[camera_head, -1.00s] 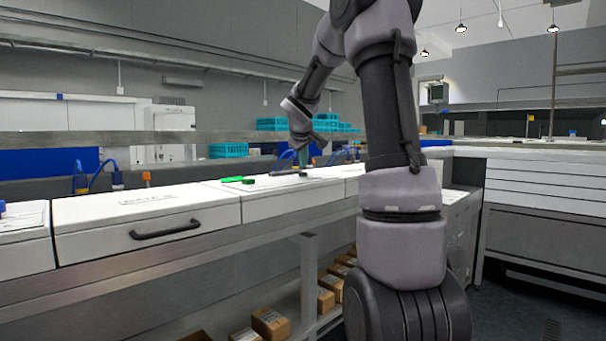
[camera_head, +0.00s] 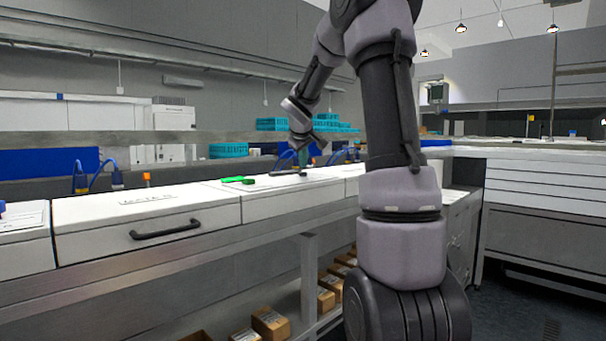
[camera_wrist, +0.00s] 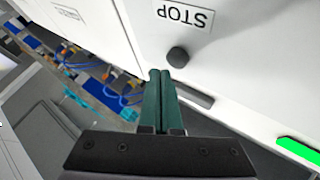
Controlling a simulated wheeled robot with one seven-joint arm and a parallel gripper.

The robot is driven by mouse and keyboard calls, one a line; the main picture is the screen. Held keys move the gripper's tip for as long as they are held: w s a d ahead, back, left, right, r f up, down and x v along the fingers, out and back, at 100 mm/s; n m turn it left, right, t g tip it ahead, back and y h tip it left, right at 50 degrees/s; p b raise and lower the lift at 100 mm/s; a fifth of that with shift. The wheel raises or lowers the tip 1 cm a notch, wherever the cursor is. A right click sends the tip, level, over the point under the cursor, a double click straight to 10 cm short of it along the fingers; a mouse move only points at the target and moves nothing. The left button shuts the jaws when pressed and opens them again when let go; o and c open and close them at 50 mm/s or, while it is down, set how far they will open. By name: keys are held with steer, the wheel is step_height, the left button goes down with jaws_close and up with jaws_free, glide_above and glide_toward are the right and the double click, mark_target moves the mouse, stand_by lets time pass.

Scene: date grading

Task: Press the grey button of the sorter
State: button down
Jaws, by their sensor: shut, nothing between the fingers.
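The dark grey round button (camera_wrist: 178,57) stands on a white panel (camera_wrist: 225,60) in the wrist view, below an upside-down STOP label (camera_wrist: 186,14). My gripper (camera_wrist: 160,74) has its two green fingers shut together with nothing between them. Their tips appear just to the lower left of the button; I cannot tell whether they touch it. In the head view my gripper (camera_head: 303,160) points down over the white counter unit, and the button cannot be made out there.
A dark grey bar or slot (camera_wrist: 194,95) lies beside the fingers, and a bright green strip (camera_wrist: 298,150) is at the right. In the head view, green pieces (camera_head: 232,179) lie on the counter left of my gripper. Turquoise crates (camera_head: 228,150) and blue cables (camera_head: 100,172) stand behind.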

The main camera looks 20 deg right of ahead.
steer(key=shift+f, duration=0.1)
steer(key=shift+f, duration=0.3)
steer(key=shift+f, duration=0.5)
stand_by(0.9)
steer(key=shift+r, duration=0.95)
steer(key=shift+r, duration=2.5)
